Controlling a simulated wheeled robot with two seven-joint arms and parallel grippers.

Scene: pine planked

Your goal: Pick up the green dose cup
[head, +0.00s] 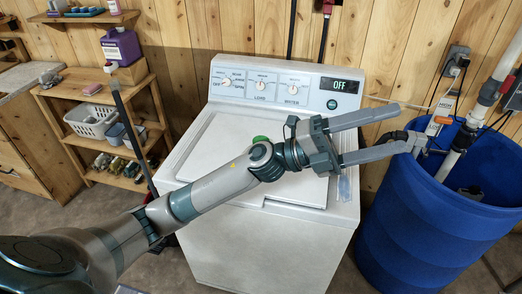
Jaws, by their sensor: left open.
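The green dose cup (261,139) is on the white washer's lid, with only a bit of bright green showing above my left arm's wrist. The rest of it is hidden behind the arm. My left gripper (402,128) is open, with its two long grey fingers pointing right, spread apart and with nothing between them. It hangs above the right side of the washer, to the right of the cup. My right gripper is not in view.
The washer (215,150) has a raised control panel (285,88) at the back. A blue barrel (425,225) with white pipes stands at right, close to my fingertips. Wooden shelves (85,80) at left hold a purple jug (121,46) and a white basket (90,120).

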